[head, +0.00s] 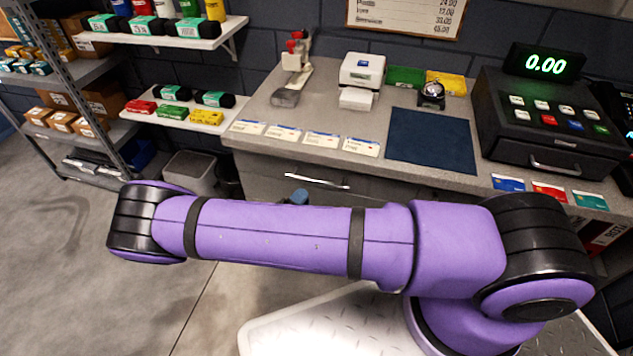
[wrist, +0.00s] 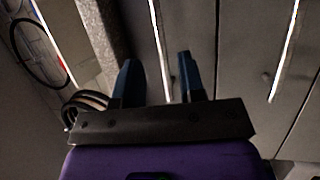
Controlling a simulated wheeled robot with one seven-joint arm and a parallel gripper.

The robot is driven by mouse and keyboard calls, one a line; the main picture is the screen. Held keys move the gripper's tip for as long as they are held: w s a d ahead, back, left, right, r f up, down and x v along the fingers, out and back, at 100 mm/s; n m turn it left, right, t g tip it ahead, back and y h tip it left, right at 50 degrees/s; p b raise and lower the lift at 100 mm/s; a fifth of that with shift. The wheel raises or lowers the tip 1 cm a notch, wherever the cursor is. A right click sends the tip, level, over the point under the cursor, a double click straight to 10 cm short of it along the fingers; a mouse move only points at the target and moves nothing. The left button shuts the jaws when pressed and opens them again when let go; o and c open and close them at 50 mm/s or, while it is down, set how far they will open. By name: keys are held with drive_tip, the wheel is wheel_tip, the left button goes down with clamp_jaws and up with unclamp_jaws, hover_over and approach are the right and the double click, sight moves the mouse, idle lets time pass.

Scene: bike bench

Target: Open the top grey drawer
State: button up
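The top grey drawer (head: 352,187) sits right under the counter's front edge, with a bright bar handle (head: 316,181). It looks shut. In the wrist view, turned sideways, the drawer's front (wrist: 191,25) is grey and its handle (wrist: 155,22) runs as a thin bright bar. My gripper (wrist: 156,72) is open, its two blue fingers lying one on each side of the handle's line. I cannot tell whether they touch it. In the head view only a blue bit of my gripper (head: 299,196) shows just below the handle; my purple arm hides the rest.
A second bar handle (wrist: 286,50) belongs to a lower front. The counter (head: 280,118) holds a cash register (head: 548,125), a dark blue mat (head: 432,140), a bell (head: 431,94) and several cards. A bin (head: 190,172) stands left of the drawers. The floor at left is clear.

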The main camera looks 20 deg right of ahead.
sight(317, 182)
drive_tip(key=x, duration=0.7)
drive_tip(key=shift+w+d+r, duration=0.1)
drive_tip(key=shift+w+d, duration=0.05)
drive_tip(key=shift+d, duration=0.15)
clamp_jaws()
